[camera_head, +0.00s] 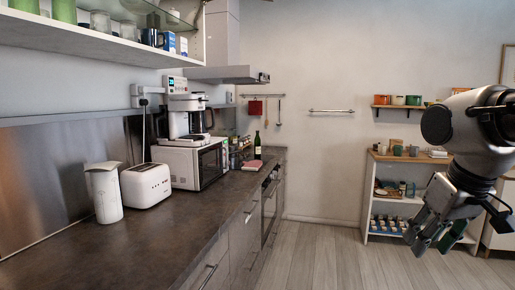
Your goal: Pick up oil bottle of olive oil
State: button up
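A dark green bottle (257,145) with a pale label stands upright near the far end of the dark counter. It may be the olive oil bottle, but its label is too small to read. My gripper (433,232) is at the right of the view, pointing down in front of the shelf unit, far from this bottle. Its fingers look spread apart. A dark green patch shows at its right finger; I cannot tell whether it is part of the finger or something behind it.
The dark counter (150,245) runs along the left, with a white jug (106,193), toaster (147,185), microwave (190,163) and coffee maker (187,115). A shelf unit (366,205) stands at the back right. The middle floor (310,255) is clear.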

aim_at(256, 139)
jog(key=i+l+z, duration=0.25)
jog(key=i, duration=0.15)
jog(key=i+z, duration=0.2)
jog(key=i, duration=0.25)
jog(key=i+z, duration=0.4)
jog(key=i, duration=1.75)
jog(key=i+l+u, duration=0.1)
jog(key=i+u, duration=0.4)
jog(key=i, duration=0.55)
jog(key=i+u, duration=0.25)
jog(key=u, duration=0.2)
jog(key=i+u, duration=0.25)
jog(key=u, duration=0.25)
jog(key=i+l+u, duration=0.15)
jog(key=u, duration=0.3)
jog(key=i+l+u, duration=0.1)
jog(key=i+u, duration=0.2)
jog(key=i+l+u, duration=0.15)
jog(key=u, duration=0.15)
jog(key=i, duration=0.05)
